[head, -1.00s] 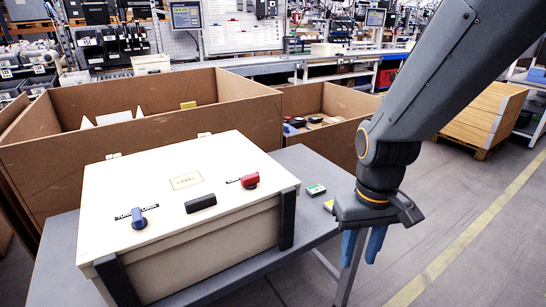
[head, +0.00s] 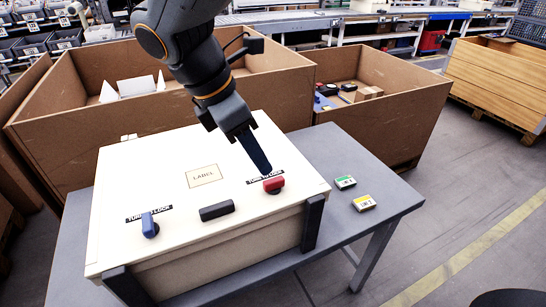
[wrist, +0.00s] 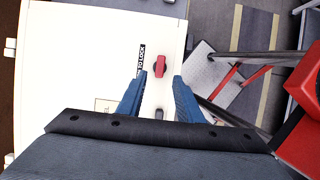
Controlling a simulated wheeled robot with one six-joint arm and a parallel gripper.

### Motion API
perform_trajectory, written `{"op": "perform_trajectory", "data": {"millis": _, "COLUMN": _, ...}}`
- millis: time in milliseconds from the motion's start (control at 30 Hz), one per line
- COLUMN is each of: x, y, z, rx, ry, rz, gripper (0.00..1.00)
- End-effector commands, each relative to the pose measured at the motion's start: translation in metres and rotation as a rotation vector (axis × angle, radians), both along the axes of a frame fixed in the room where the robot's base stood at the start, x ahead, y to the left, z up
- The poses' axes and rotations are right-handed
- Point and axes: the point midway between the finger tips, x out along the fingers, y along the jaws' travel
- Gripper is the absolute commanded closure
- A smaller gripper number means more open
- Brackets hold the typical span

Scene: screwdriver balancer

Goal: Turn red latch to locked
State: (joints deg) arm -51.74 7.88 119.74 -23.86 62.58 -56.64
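The red latch (head: 274,184) sits on the cream box lid (head: 240,150) near its front right corner, beside a "TURN TO LOCK" strip. In the wrist view, the red latch (wrist: 160,68) shows ahead of and between my finger tips. My gripper (head: 262,166) hangs over the lid, with its fingers pointing down just behind the red latch. In the wrist view, my gripper (wrist: 159,80) has its two blue fingers spread apart with nothing held. I cannot tell whether a finger touches the latch. A blue latch (head: 149,225) stands at the lid's left.
A black handle (head: 216,211) lies between the latches. Green (head: 345,182) and yellow (head: 364,203) small boxes lie on the grey table (head: 385,208) right of the box. Large cardboard bins (head: 75,130) stand behind. Floor at right is open.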

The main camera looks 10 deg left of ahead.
Motion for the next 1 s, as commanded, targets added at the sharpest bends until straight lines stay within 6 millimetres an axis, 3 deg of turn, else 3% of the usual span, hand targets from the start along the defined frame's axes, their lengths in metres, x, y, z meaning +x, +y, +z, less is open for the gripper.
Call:
{"op": "perform_trajectory", "data": {"millis": 500, "x": 0.014, "y": -0.023, "z": -0.062, "rx": -0.004, "ry": 0.002, "rz": -0.001, "gripper": 0.67}}
{"op": "perform_trajectory", "data": {"millis": 900, "x": 0.015, "y": -0.025, "z": -0.070, "rx": 0.000, "ry": 0.001, "rz": 0.002, "gripper": 0.67}}
{"op": "perform_trajectory", "data": {"millis": 1000, "x": 0.015, "y": -0.024, "z": -0.070, "rx": 0.000, "ry": 0.001, "rz": 0.002, "gripper": 0.82}}
